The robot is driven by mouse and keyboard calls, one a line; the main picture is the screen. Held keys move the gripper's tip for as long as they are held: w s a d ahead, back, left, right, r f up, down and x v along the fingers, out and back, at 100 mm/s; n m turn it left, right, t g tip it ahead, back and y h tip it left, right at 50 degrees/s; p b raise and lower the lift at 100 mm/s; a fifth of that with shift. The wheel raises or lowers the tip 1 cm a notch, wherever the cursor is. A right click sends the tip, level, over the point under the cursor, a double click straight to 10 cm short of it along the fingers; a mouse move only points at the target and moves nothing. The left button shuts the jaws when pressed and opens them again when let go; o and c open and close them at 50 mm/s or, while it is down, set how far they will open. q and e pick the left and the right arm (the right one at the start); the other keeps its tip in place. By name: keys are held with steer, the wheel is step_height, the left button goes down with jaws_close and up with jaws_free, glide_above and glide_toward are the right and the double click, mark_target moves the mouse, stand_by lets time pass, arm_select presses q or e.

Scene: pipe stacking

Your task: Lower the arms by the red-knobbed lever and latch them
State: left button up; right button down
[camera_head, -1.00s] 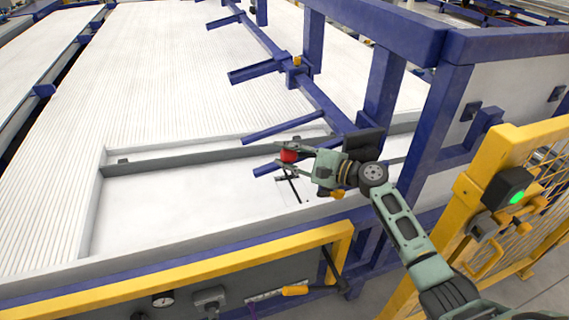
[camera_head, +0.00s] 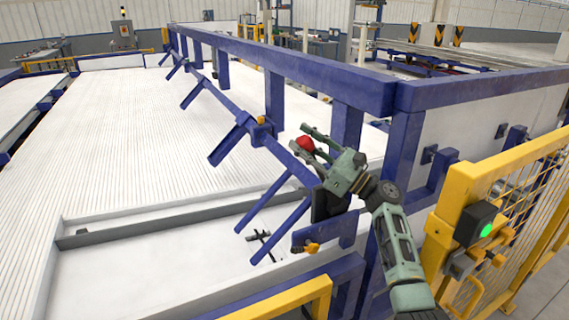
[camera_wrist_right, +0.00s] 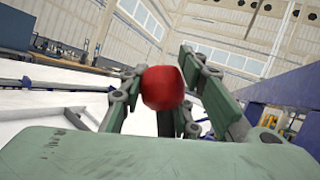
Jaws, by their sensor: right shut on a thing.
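The red knob (camera_head: 305,143) sits between the fingers of my right gripper (camera_head: 308,138), which is shut on it. In the right wrist view the knob (camera_wrist_right: 163,88) fills the gap between the two fingers; the lever below it is mostly hidden. Several blue arms (camera_head: 229,143) stick out from the long blue shaft (camera_head: 238,108) and slope down to the left over the white bed. A blue plate with an orange knob (camera_head: 312,248), possibly the latch, is below my gripper. I cannot tell whether it is engaged. My left gripper is not in view.
A blue frame (camera_head: 300,70) runs behind the shaft, with a thick post close to my right arm. A yellow mesh guard (camera_head: 520,190) with a green-lit box (camera_head: 482,226) stands at right. The ribbed white bed (camera_head: 120,150) is open at left.

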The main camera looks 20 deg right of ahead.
steer(key=shift+d+r+m+t, duration=0.25)
steer(key=shift+d+m, duration=0.1)
steer(key=shift+d, duration=0.25)
steer(key=shift+d+r+m+t, duration=0.25)
steer(key=shift+d+m, duration=0.1)
steer(key=shift+d, duration=0.2)
steer(key=c, duration=1.8)
jaws_free()
steer(key=o, duration=0.4)
steer(key=shift+s+d, duration=0.2)
steer(key=shift+s, duration=0.05)
steer(key=shift+w+a+r, duration=0.1)
steer(key=shift+w+a, duration=0.05)
steer(key=shift+r, duration=0.25)
step_height(320, 180, up, 9)
steer(key=shift+r, duration=0.2)
